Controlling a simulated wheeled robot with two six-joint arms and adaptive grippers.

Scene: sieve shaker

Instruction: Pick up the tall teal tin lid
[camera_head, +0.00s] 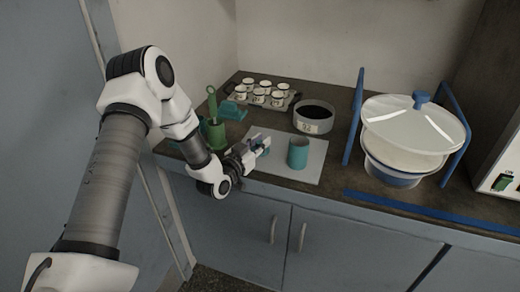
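A tall teal tin (298,153) stands upright on a light grey mat (310,172) on the dark counter. Whether a lid sits on its top is too small to tell. My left gripper (260,147) is low over the left part of the mat, to the left of the tin and apart from it. A small blue-teal patch shows at its fingers; I cannot tell whether it is a lid or part of the gripper, nor whether the fingers are closed. My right gripper is not in view.
A grey pan (313,126) with dark contents stands behind the mat. A tray (285,104) of several white cups is at the back. A green holder (215,133) and teal object (234,110) are left. A white-lidded sieve shaker (411,122) with blue posts stands right.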

